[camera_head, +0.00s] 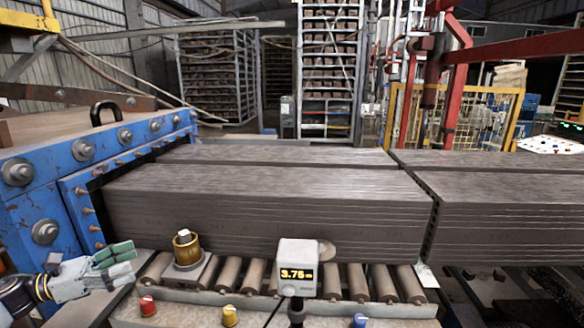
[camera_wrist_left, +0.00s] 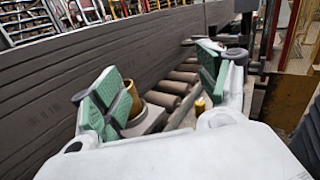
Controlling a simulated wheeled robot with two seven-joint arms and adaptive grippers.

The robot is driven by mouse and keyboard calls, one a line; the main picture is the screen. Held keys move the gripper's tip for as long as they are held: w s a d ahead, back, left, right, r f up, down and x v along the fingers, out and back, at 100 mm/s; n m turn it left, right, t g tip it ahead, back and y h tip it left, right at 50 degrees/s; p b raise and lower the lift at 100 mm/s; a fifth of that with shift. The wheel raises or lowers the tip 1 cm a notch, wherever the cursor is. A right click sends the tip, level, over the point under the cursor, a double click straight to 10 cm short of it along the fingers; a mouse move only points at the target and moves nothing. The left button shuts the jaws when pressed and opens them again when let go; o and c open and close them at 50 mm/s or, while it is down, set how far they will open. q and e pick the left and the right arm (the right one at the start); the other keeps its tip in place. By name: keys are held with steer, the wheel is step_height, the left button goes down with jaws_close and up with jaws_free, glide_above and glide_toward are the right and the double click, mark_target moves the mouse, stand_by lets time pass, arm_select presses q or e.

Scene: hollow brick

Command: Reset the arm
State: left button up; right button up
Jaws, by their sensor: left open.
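My left gripper (camera_head: 117,258) is at the lower left in the head view, in front of the blue machine and left of the brass-coloured cylinder. In the left wrist view my left gripper (camera_wrist_left: 162,88) has its two green-padded fingers spread wide apart, with nothing held between them. The brass cylinder (camera_head: 187,250) stands upright on a small plate beside the rollers. It also shows in the left wrist view (camera_wrist_left: 159,118), partly hidden behind the left-hand finger. My right gripper is in neither view.
Long grey hollow-brick blocks (camera_head: 270,208) lie on the roller conveyor (camera_head: 232,272). A blue extruder frame (camera_head: 35,205) stands at the left. Red (camera_head: 148,306), yellow (camera_head: 230,316) and blue (camera_head: 360,320) knobs line the front edge.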

arm_select(q)
steer(key=w+d+f+n+t+y, duration=0.15)
steer(key=f+n+t+y, duration=0.3)
steer(key=n, duration=0.55)
steer(key=w+f+n+t+y, duration=0.35)
steer(key=f+n+y, duration=0.2)
steer(key=n, duration=0.45)
steer(key=s+d+f+n+g+y, duration=0.25)
steer(key=s+f+n+y, duration=0.35)
steer(key=f+n, duration=0.55)
steer(key=s+d+f+n+g, duration=0.3)
steer(key=s+d+n+g, duration=0.35)
steer(key=s, duration=0.35)
steer(key=s+d+f+n+g, duration=0.3)
steer(key=s+d+n+g, duration=0.2)
steer(key=s+d+n, duration=0.4)
step_height(320, 180, down, 38)
steer(key=s+a+r+m+g+b, duration=0.1)
steer(key=s+a+m+b, duration=0.15)
steer(key=b, duration=0.25)
steer(key=s+a+f+b, duration=0.2)
steer(key=s+f, duration=0.9)
steer(key=f, duration=0.2)
steer(key=s+a+f+g+b, duration=0.1)
steer(key=s+a+f+b, duration=0.1)
steer(key=s+f, duration=0.9)
steer(key=shift+s+a+f+b, duration=0.2)
steer(key=shift+f+b, duration=0.3)
steer(key=shift+f, duration=0.4)
